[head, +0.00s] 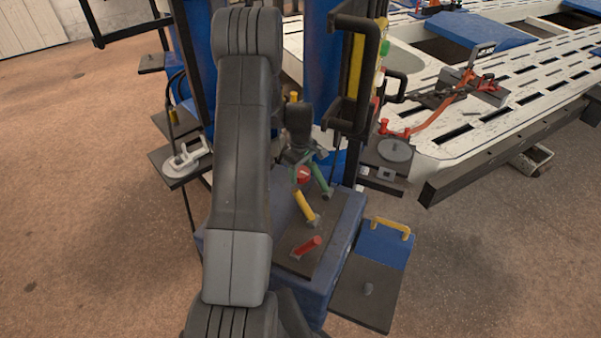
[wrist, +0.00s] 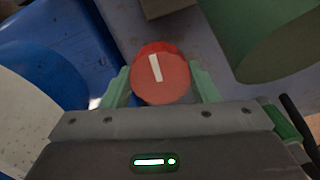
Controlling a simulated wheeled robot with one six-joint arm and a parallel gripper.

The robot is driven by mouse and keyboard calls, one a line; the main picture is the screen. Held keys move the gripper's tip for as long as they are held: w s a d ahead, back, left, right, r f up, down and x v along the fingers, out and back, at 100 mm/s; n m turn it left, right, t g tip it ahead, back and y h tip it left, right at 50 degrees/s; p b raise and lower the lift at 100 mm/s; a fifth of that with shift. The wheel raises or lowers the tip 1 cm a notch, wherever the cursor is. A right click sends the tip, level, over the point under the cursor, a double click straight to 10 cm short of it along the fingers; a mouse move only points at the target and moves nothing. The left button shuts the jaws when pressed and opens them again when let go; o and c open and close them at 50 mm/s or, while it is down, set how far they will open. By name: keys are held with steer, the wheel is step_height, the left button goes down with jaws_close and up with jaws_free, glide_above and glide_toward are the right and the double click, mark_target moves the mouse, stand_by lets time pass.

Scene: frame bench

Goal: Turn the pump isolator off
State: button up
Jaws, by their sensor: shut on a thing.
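The pump isolator appears to be a round red knob (wrist: 160,75) with a white bar on its face. In the wrist view the bar is close to upright, its top leaning a little left. My gripper (wrist: 160,88) has pale green fingers, one on each side of the knob, and is shut on it. In the head view the red knob (head: 303,175) shows small at the back of the dark panel on a blue box (head: 318,288), below my gripper (head: 302,168). My fingers partly hide it there, and its mark is too small to read.
A green lever (head: 323,185) stands close right of the knob. A yellow lever (head: 304,207) and a red lever (head: 306,246) are nearer on the panel. A black handle frame (head: 352,75) rises behind, near my wrist. A slotted white bench (head: 450,130) is at right.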

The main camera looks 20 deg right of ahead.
mark_target(300, 171)
steer(key=shift+n, duration=0.6)
steer(key=o, duration=0.7)
steer(key=shift+r, duration=0.15)
step_height(300, 171, up, 14)
steer(key=shift+p, duration=0.35)
steer(key=shift+f, duration=0.25)
step_height(300, 171, down, 14)
steer(key=shift+r+b, duration=0.1)
steer(key=shift+b, duration=0.4)
steer(key=shift+r, duration=0.15)
